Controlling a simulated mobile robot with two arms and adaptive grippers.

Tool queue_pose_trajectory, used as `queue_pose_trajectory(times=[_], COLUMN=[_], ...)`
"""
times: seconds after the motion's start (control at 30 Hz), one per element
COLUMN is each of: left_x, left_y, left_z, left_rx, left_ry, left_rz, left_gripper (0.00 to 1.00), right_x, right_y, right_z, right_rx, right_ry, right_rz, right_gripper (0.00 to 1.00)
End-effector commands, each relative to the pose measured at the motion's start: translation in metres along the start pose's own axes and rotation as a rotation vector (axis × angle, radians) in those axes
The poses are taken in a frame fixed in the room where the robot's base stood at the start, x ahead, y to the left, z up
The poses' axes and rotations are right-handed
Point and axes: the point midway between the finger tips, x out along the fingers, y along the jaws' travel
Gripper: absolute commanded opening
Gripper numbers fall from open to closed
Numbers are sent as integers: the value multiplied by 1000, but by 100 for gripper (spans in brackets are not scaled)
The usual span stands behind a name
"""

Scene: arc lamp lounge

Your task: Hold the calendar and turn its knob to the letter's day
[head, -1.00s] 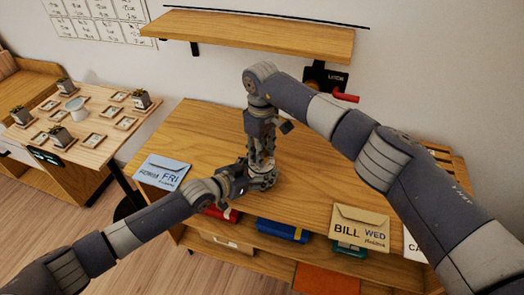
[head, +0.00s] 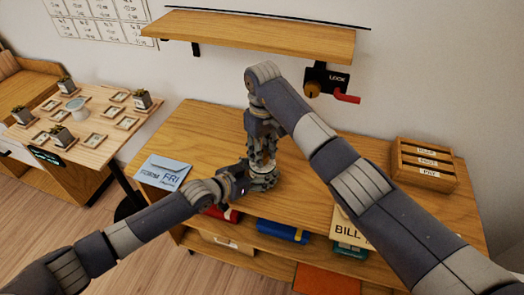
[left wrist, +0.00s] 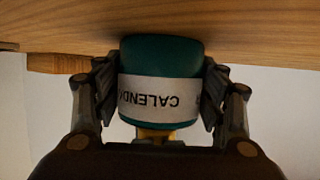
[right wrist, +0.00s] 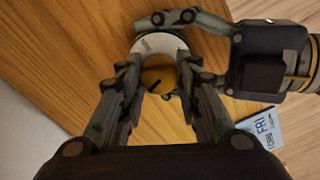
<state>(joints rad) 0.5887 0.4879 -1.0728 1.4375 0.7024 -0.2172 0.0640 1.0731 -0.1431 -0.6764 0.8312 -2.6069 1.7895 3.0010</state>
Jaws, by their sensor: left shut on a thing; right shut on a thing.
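The calendar is a teal cylinder (left wrist: 160,55) with a white band reading "CALEND…", upside down in the left wrist view. My left gripper (left wrist: 160,100) is shut around its sides; in the head view it is the lower gripper (head: 250,180). The calendar's yellow-brown knob (right wrist: 158,76) has a dark pointer line and sits on a white dial (right wrist: 148,45). My right gripper (right wrist: 155,85) is shut on the knob from above; the grippers hide most of the calendar in the head view. The dial's day is unreadable. A blue letter (head: 160,172) marked "FRI" lies at the cabinet's left end.
A tan "BILL" envelope (head: 345,228) lies at the cabinet's front, partly behind my right arm. A wooden rack with labelled slots (head: 428,165) stands at the right. A lock with a red handle (head: 345,98) hangs below the wall shelf (head: 255,35). A side table (head: 100,150) holds potted plants.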

Motion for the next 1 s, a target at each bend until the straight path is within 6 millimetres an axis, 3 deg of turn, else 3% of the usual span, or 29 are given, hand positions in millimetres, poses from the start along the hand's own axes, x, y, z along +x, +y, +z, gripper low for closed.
queue_pose_trajectory(times=[0.27,0.3,0.4,0.77,1.0], left_x=[1,1,1,0,0], left_y=[6,6,5,2,0], left_z=[4,4,4,4,4], left_rx=[-1,-1,-2,-3,-2], left_ry=[-7,-7,-8,-8,-8], left_rz=[8,8,7,3,0], left_gripper=[28,28,28,28,28], right_x=[-2,-1,-1,-3,-39], right_y=[-1,-1,-1,0,0], right_z=[-2,-2,-1,0,0], right_rx=[-3,-3,-2,0,-1], right_ry=[7,6,4,0,3], right_rz=[-1,-1,-1,0,0], right_gripper=[7,36,53,53,53])
